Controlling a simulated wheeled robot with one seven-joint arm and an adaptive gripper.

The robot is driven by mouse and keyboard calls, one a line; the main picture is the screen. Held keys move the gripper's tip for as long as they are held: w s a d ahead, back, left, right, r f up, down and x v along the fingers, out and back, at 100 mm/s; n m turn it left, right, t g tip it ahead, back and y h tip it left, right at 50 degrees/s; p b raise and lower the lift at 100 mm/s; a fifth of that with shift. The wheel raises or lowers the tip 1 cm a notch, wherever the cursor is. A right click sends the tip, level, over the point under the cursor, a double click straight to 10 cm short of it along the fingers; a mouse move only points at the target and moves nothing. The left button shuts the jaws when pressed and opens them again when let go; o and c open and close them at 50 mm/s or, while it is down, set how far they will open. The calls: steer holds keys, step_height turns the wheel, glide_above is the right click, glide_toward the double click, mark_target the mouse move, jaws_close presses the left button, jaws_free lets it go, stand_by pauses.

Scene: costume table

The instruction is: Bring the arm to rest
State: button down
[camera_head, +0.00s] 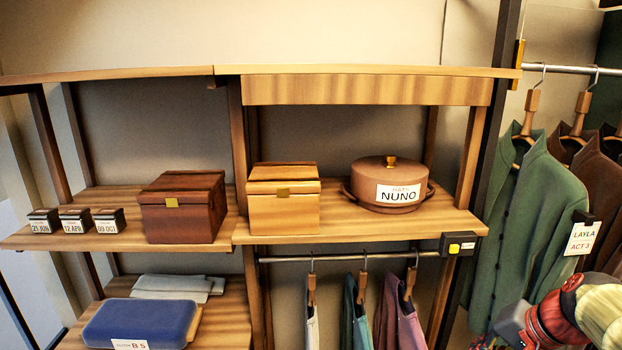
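My arm shows at the lower right corner in the head view, as red and cream rounded links in front of the hanging garments. A dark grey part (514,322) at its left end overlaps the lower part of the green coat (535,205). It may be part of my gripper. No fingers can be made out clearly, and the bottom edge cuts the view off. I cannot see whether my gripper is open or shut, or whether it holds anything.
The shelf unit (370,228) carries a dark wooden box (182,215), a light wooden box (284,212), a round hat box (390,172) and small labelled boxes (75,221). A blue case (138,322) lies lower left. Garments (398,310) hang below. Bare shelf shows around the boxes.

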steer(key=s+a+f+n+h+b, duration=0.1)
steer(key=s+a+f+n+b, duration=0.3)
steer(key=s+a+f+b, duration=0.3)
steer(key=s+a+f+n+h+b, duration=0.1)
steer(key=s+a+f+n+b, duration=0.4)
steer(key=f+b, duration=0.6)
steer(key=shift+s+a+f+b, duration=0.4)
steer(key=shift+s+a+f, duration=0.75)
steer(key=shift+f, duration=0.2)
